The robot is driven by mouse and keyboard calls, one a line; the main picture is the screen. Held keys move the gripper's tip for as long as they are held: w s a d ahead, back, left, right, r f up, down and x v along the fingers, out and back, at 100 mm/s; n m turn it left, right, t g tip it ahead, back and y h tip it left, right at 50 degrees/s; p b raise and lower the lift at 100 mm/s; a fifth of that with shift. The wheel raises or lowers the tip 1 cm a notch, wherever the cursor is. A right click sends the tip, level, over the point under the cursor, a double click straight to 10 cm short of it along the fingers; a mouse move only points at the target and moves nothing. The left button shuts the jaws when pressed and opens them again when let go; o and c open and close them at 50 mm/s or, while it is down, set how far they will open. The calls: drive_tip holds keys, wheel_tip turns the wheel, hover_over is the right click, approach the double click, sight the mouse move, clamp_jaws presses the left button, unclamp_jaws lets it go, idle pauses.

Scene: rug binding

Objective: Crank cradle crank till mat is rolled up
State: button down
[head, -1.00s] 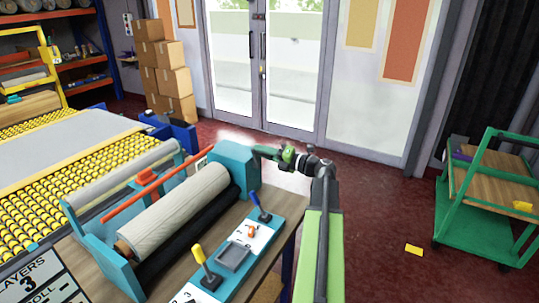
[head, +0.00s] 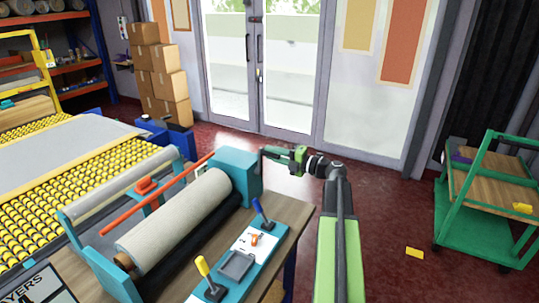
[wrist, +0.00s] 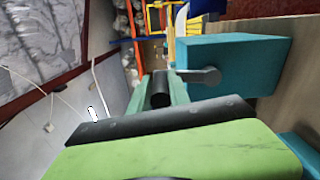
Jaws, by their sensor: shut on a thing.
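The cradle (head: 238,176) is a teal frame on the bench, with a pale grey mat roll (head: 180,222) lying across it. The crank (head: 272,153) sticks out from the cradle's far right end. My gripper (head: 290,157) is shut on the crank's handle, beside the teal end block. In the wrist view the grey crank arm (wrist: 200,76) reaches from the teal block to the dark handle (wrist: 160,90) between my green jaws. Part of the handle is hidden by the jaws.
An orange bar (head: 150,200) runs beside the roll. A teal panel (head: 222,285) with yellow and blue levers lies in front. Yellow rollers (head: 40,190) stand left. A layers sign (head: 40,290) is partly cut off.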

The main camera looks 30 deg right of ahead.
drive_tip(key=shift+s+a+f, duration=0.1)
drive_tip(key=shift+f, duration=0.1)
drive_tip(key=c, duration=1.4)
unclamp_jaws()
drive_tip(key=shift+o, duration=0.8)
drive_tip(key=shift+w+a, duration=0.25)
drive_tip(key=v, duration=1.7)
drive_tip(key=shift+s+d, duration=0.15)
drive_tip(key=shift+s, duration=0.05)
